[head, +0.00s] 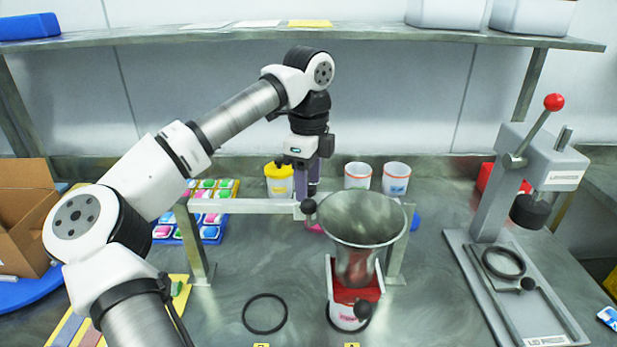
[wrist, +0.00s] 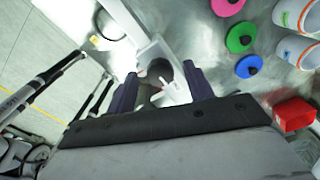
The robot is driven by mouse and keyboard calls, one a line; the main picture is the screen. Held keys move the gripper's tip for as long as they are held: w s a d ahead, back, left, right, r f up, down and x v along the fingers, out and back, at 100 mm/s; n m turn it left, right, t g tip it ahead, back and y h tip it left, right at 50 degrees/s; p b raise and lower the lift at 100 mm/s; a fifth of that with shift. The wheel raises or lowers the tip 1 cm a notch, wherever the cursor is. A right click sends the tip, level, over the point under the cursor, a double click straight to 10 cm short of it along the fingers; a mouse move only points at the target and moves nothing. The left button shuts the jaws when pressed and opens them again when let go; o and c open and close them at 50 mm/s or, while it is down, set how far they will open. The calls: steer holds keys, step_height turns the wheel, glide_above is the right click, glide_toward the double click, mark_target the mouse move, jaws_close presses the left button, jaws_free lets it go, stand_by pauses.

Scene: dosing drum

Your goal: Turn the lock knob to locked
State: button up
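A metal hopper drum (head: 363,225) hangs on a white crossbar frame (head: 255,206) in the head view. A small dark round knob (head: 309,206) sits on the bar at the drum's left, apparently the lock knob. My gripper (head: 311,190) points down just above it. In the wrist view, my gripper's two dark purple fingers (wrist: 162,80) stand apart, with the dark round knob (wrist: 160,70) and a white bracket between or just beyond them. I see gaps beside the knob; contact is not clear.
A lever press (head: 535,165) with a red ball handle stands at right. White cups (head: 396,178) and a yellow cup (head: 279,181) stand behind the frame. A tray of coloured pieces (head: 205,212) and a cardboard box (head: 25,215) are at left. A black ring (head: 264,314) lies in front.

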steer(key=c, duration=0.9)
steer(key=shift+c, duration=0.2)
steer(key=shift+m, duration=0.3)
steer(key=m, duration=0.3)
steer(key=shift+m+b, duration=0.3)
steer(key=shift+b, duration=0.05)
steer(key=m, duration=0.4)
steer(key=shift+r+m, duration=0.1)
steer(key=shift+m, duration=0.2)
steer(key=m, duration=0.4)
steer(key=m+p, duration=0.1)
steer(key=m, duration=0.4)
steer(key=shift+w, duration=0.1)
